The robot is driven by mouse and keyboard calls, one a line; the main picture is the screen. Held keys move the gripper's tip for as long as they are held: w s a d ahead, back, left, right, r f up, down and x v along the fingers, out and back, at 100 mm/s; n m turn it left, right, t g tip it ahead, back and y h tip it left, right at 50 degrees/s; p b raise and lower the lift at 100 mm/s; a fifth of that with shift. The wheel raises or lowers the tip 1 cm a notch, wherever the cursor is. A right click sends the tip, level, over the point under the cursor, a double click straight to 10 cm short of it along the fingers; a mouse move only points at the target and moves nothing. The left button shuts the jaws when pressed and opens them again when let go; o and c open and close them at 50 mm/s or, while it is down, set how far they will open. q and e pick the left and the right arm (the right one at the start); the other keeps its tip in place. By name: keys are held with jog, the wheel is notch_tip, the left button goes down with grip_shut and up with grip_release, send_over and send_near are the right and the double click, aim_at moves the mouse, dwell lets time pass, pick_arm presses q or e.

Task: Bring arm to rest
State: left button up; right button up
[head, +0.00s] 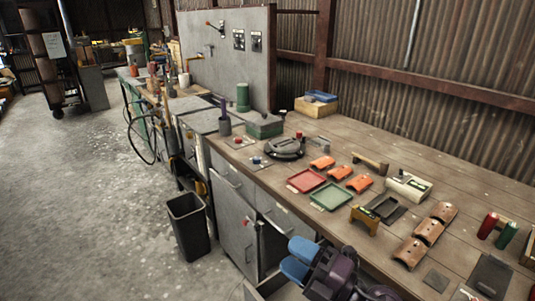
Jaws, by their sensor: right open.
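My right gripper (298,260) is at the bottom centre of the head view, with blue fingertips on a dark purple body. Its two fingers are apart and I see nothing between them. It is in front of the workbench's near edge, and its fingers point left. Part of the arm behind it is cut off by the bottom of the picture. My left gripper does not show.
The workbench (330,135) holds a red tray (306,180), a green tray (331,196), orange pieces (340,172) and brown curved pieces (429,231). A drawer (272,289) appears open beside my right gripper. A black bin (188,226) stands on the floor, which is clear further left.

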jog(key=s+d+f+m+t+h, duration=0.1)
jog(key=d+f+m+t+h, duration=0.15)
jog(key=d+m+h, duration=0.75)
jog(key=d+f+m+t+h, duration=0.1)
jog(key=d+m+t+h, duration=0.3)
jog(key=d+m+h, duration=0.7)
jog(key=s+d+f+m+g+y, duration=0.15)
jog(key=s+f+m+g, duration=0.25)
jog(key=s+f+g, duration=0.45)
jog(key=s+f+m+g+y, duration=0.2)
jog(key=s+f+m+g, duration=0.3)
jog(key=s, duration=0.7)
jog(key=w+f+n+t, duration=0.2)
jog(key=w+f+t, duration=0.5)
jog(key=f, duration=0.2)
jog(key=shift+w+f, duration=0.15)
jog(key=shift+w, duration=0.25)
jog(key=shift+a, duration=0.1)
